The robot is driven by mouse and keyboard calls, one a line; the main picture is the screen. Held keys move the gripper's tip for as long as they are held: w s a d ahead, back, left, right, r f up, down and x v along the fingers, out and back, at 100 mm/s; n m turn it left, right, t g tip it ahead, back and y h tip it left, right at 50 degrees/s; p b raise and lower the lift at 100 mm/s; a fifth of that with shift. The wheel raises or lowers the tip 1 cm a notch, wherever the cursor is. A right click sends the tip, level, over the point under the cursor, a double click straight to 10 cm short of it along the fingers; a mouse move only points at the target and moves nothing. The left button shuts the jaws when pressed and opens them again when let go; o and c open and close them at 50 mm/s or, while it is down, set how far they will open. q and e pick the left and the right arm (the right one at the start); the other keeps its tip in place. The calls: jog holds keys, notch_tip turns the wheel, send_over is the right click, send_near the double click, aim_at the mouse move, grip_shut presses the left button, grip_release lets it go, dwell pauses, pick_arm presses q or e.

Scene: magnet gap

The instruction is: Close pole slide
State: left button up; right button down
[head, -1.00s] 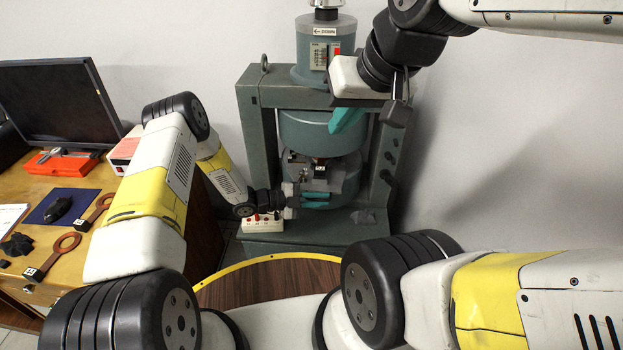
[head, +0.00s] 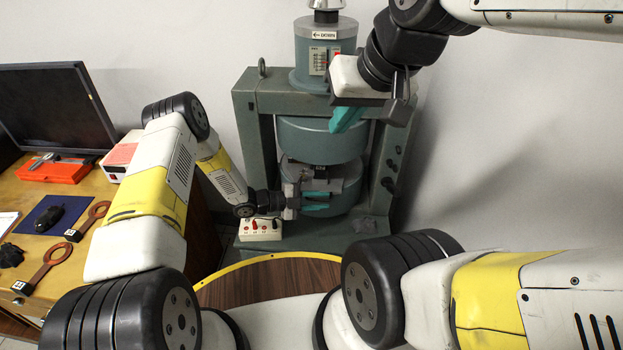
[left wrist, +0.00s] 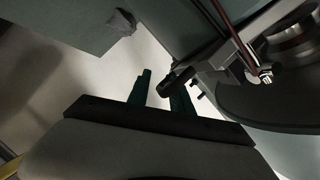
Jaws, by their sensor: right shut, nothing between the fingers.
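The magnet stands in a grey-green frame (head: 247,130), with an upper pole drum (head: 322,140) above a lower pole drum (head: 348,195). A narrow gap with small grey and dark fittings (head: 322,174) lies between them; which part is the slide is unclear. My left gripper (head: 316,200) is at the front of the lower drum, its teal fingers apart. In the left wrist view its open fingers (left wrist: 160,92) have a dark handle-like rod (left wrist: 178,79) in front of or between them; contact cannot be told. My right gripper (head: 346,118) is shut and empty, high before the upper drum.
A white control box (head: 259,229) with red knobs sits at the frame's foot, close to my left wrist. A wooden desk (head: 95,250) with a monitor (head: 52,105) and tools is at the left. Dark knobs (head: 388,183) line the frame's right post.

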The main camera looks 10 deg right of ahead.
pick_arm(q)
jog(key=shift+w+d+r, duration=0.15)
jog(key=shift+d+r, duration=0.15)
jog(key=shift+a+r, duration=0.1)
jog(key=shift+a, duration=0.25)
jog(key=v, duration=0.7)
jog(key=shift+a, duration=0.25)
jog(key=shift+a+f, duration=0.15)
jog(key=shift+f, duration=0.1)
